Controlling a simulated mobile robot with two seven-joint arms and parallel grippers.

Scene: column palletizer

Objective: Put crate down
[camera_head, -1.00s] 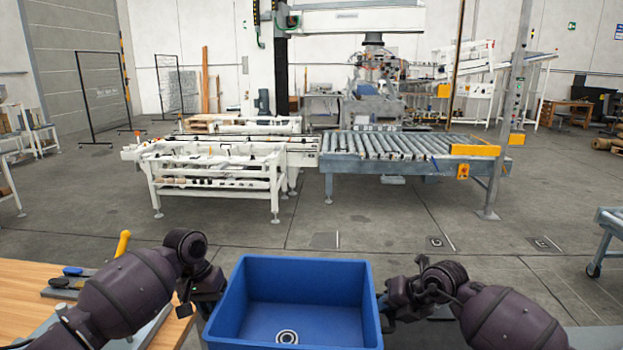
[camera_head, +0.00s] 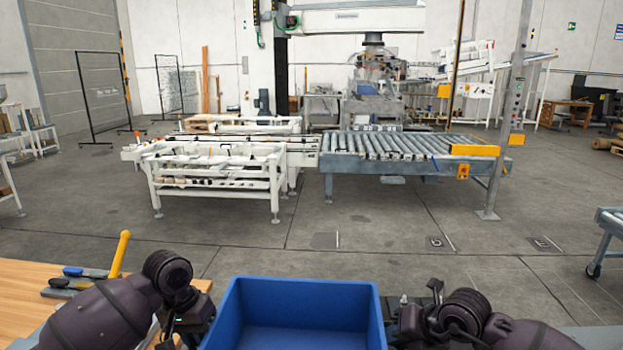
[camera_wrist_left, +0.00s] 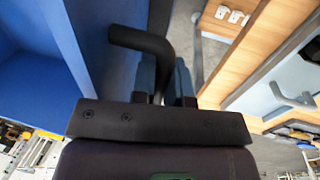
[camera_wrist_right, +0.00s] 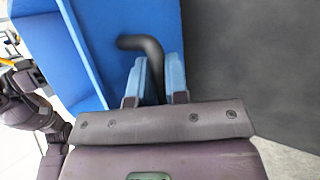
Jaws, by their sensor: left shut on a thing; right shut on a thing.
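The blue crate (camera_head: 300,300) is at the bottom middle of the head view, between my two grippers, its near part cut off by the frame. My left gripper (camera_wrist_left: 163,70) is shut on a black bar handle (camera_wrist_left: 140,38) at the crate's side. My right gripper (camera_wrist_right: 157,70) is shut on the matching black handle (camera_wrist_right: 138,42) on the other side. The blue crate wall also shows in the left wrist view (camera_wrist_left: 95,30) and the right wrist view (camera_wrist_right: 105,35). The crate's underside and what it may rest on are hidden.
A wooden tabletop (camera_head: 35,300) is at the left, with a yellow-handled tool (camera_head: 121,253) and a blue-handled tool (camera_head: 72,271). Open grey floor (camera_head: 340,230) lies beyond the crate. A white frame (camera_head: 215,180) and a roller conveyor (camera_head: 410,145) stand farther off.

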